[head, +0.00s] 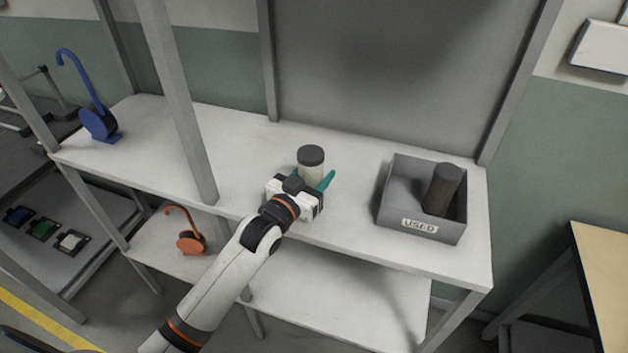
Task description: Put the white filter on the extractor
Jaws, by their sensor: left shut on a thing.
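The white filter (311,166) is a pale cylinder with a dark grey cap. It is upright over the white upper shelf, near its middle. My left gripper (313,179) is shut on it, with teal fingers at its sides. The gripper body hides the filter's lower part, so I cannot tell whether it touches the shelf. A blue device with a hooked arm (98,124) stands at the shelf's far left. A similar orange device (190,243) stands on the lower shelf. I cannot tell which of them is the extractor. My right gripper is not in view.
A grey box marked USED (398,222) stands on the upper shelf (235,140) to the right. A dark cylinder (443,190) is inside it. A grey upright post (181,105) rises between the filter and the blue device. The shelf around the filter is clear.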

